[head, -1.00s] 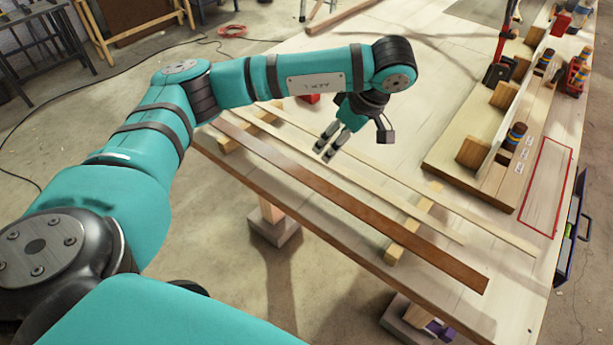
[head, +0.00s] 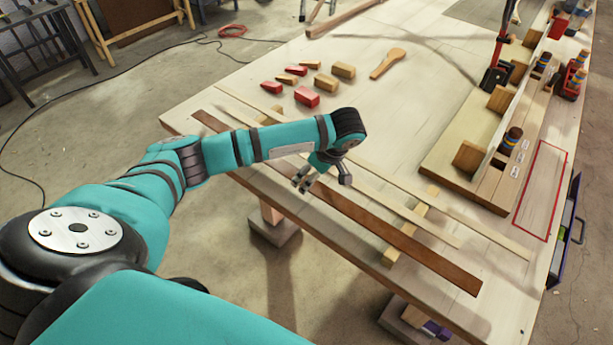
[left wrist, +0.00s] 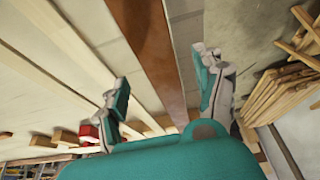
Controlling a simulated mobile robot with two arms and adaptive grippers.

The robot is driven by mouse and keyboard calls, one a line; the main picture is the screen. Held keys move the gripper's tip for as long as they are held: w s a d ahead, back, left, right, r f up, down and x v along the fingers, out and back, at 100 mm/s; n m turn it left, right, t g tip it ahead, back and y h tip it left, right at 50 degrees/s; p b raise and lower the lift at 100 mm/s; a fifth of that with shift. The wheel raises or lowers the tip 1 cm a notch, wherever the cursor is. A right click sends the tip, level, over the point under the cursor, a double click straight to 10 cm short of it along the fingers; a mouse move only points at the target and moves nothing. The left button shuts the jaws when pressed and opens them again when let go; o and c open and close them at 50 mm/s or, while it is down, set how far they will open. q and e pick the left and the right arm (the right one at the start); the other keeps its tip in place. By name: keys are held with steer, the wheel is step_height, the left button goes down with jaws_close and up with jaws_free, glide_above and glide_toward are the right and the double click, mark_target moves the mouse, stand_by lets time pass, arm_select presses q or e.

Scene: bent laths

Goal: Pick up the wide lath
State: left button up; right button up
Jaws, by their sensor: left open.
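The wide lath (head: 400,240) is dark brown and lies along the near edge of the table, the nearest of the laths. My arm covers part of its left half in the head view. My left gripper (head: 303,182) is over the lath's middle stretch, pointing down. In the left wrist view the open fingers of the left gripper (left wrist: 163,92) are spread to either side of the brown wide lath (left wrist: 150,45), with nothing held. I cannot tell how high the fingertips are above it. My right gripper is not in view.
Two pale narrow laths (head: 440,233) lie behind it, across a wooden support (head: 412,228). Red and wooden blocks (head: 307,96) and a wooden mallet-like piece (head: 388,63) lie farther back. The table's middle is clear.

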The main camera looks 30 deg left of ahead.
arm_select(q)
steer(key=shift+x, duration=1.05)
steer(key=c, duration=1.3)
